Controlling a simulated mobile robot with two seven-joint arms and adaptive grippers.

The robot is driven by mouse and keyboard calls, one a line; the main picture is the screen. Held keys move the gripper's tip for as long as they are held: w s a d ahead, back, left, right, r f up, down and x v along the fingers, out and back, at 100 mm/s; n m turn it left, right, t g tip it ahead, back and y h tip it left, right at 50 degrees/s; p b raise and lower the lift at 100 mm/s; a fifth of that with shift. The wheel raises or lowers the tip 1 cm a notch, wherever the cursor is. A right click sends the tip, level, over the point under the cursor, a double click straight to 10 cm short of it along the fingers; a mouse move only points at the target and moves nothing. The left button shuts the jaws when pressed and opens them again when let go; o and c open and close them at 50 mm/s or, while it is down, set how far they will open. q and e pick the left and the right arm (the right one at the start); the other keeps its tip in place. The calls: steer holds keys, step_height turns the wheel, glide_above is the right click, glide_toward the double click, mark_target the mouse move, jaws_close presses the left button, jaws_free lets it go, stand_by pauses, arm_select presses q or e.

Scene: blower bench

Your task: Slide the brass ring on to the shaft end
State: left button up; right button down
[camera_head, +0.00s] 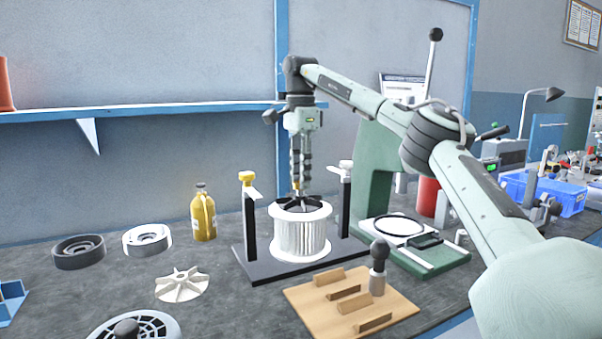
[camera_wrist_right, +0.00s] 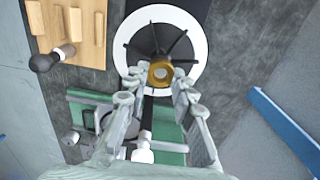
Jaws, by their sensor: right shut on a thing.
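My right gripper (camera_head: 301,186) points straight down over the white ribbed motor body (camera_head: 301,236), close above its black spoked top (camera_head: 299,203). In the right wrist view, the brass ring (camera_wrist_right: 160,73) sits between the fingertips of the gripper (camera_wrist_right: 159,83), which is shut on it. The ring appears over the middle of the dark spokes (camera_wrist_right: 165,42), inside the white rim (camera_wrist_right: 122,55). The shaft end is hidden or too small to make out, so I cannot tell whether the ring is around it. My left gripper is not in view.
The motor stands on a black base (camera_head: 262,270) between two posts with clamps (camera_head: 248,190) (camera_head: 345,185). A wooden block board (camera_head: 300,297) lies in front and a green press (camera_head: 378,165) stands right.

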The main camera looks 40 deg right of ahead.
steer(key=shift+f, duration=0.75)
stand_by(0.8)
steer(key=c, duration=1.2)
jaws_free()
step_height(320, 180, up, 12)
steer(key=shift+r, duration=0.1)
